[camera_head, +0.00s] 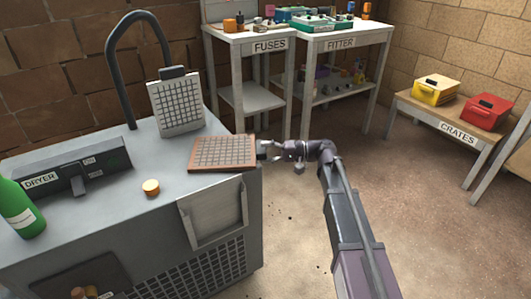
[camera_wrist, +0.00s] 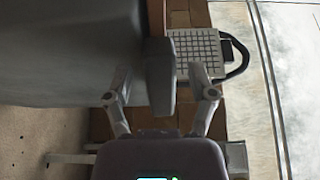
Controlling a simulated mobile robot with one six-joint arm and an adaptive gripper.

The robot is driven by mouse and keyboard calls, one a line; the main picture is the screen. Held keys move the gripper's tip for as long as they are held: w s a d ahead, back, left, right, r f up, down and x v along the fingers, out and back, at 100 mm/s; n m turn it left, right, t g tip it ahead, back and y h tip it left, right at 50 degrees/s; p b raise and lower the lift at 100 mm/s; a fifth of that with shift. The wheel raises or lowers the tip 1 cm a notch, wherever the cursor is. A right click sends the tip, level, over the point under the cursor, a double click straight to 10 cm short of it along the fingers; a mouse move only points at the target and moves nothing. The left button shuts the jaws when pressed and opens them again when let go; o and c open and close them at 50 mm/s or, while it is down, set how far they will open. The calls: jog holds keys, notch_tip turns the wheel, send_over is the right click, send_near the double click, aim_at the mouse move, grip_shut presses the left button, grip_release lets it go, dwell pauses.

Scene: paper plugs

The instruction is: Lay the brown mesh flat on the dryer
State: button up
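The brown mesh (camera_head: 222,153) lies looking flat on the right end of the top of the dryer (camera_head: 110,205). In the wrist view the mesh (camera_wrist: 155,18) shows nearly edge-on as a thin brown strip along the dryer's side (camera_wrist: 70,50). My gripper (camera_head: 266,150) is just right of the mesh, at its right edge. In the wrist view my gripper (camera_wrist: 161,77) is open, one finger on each side of a dark grey block (camera_wrist: 161,75) that looks like the mesh's handle. Gaps show between the block and both fingers.
A pale grey mesh (camera_head: 178,105) stands upright on the dryer near a black curved pipe (camera_head: 118,75). Shelves (camera_head: 250,98) and a crate bench (camera_head: 440,125) are behind; floor between is clear.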

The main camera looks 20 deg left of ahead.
jog(key=shift+d, duration=0.1)
dwell(0.3)
jog(key=v, duration=1.2)
dwell(0.3)
jog(key=s+d+f+m+t+h+p, duration=0.25)
jog(key=s+d+f+t+h, duration=0.25)
jog(key=s+d+f+h, duration=0.6)
jog(key=s+d+f+m+t+h+p, duration=0.1)
jog(key=s+d+f+h, duration=0.15)
jog(key=d, duration=0.55)
jog(key=s+d+f+m+h, duration=0.1)
jog(key=s+d+h, duration=0.15)
jog(key=d, duration=0.65)
notch_tip(320, 180, up, 37)
jog(key=p, duration=3.7)
jog(key=shift+a+f+h, duration=0.15)
jog(key=shift+h, duration=0.25)
